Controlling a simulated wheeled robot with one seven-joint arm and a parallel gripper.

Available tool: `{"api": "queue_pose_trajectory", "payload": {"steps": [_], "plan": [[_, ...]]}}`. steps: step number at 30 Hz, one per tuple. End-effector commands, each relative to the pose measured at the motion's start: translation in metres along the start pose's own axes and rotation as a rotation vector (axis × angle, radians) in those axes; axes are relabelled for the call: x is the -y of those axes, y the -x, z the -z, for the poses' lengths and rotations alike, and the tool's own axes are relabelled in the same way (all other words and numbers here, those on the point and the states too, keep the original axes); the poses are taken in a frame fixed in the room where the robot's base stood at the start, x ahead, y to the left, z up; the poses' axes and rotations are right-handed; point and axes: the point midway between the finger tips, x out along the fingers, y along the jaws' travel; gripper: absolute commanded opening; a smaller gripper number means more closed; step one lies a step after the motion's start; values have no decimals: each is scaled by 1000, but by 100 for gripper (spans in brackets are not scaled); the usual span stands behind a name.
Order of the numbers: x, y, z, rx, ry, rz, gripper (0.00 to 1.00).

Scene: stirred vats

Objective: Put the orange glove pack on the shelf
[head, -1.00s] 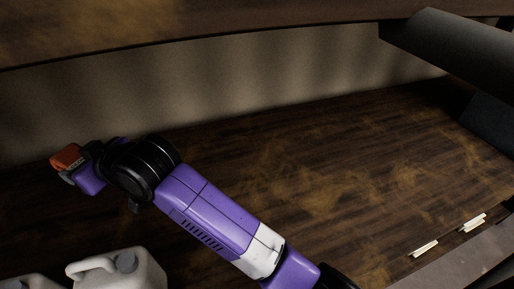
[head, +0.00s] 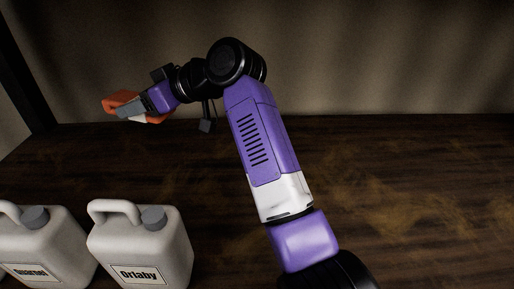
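The orange glove pack (head: 119,99) is at the upper left of the head view, at the end of my arm. My gripper (head: 130,109) is shut on it, with a grey finger across the pack's near side and orange showing on both sides. The pack is held up above a dark brown wooden shelf surface (head: 400,200), in front of the pale back wall. How far above the surface it is, I cannot tell. Part of the pack is hidden by the finger.
Two white jugs with grey caps stand at the lower left: one labelled "Ortaby" (head: 150,250) and another (head: 40,255) beside it, its label hard to read. A dark upright post (head: 25,75) stands at the far left. The surface right of my arm is clear.

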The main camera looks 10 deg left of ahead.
Motion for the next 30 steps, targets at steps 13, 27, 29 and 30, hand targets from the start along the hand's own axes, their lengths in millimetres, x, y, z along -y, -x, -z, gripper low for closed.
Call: {"api": "queue_pose_trajectory", "payload": {"steps": [13, 27, 29, 30], "plan": [[0, -22, -54, 2, -4, 1, 17], [0, -54, -130, 0, 0, -1, 17], [0, -55, -132, 0, 0, -1, 17], [0, -56, -134, 0, 0, -1, 17]]}}
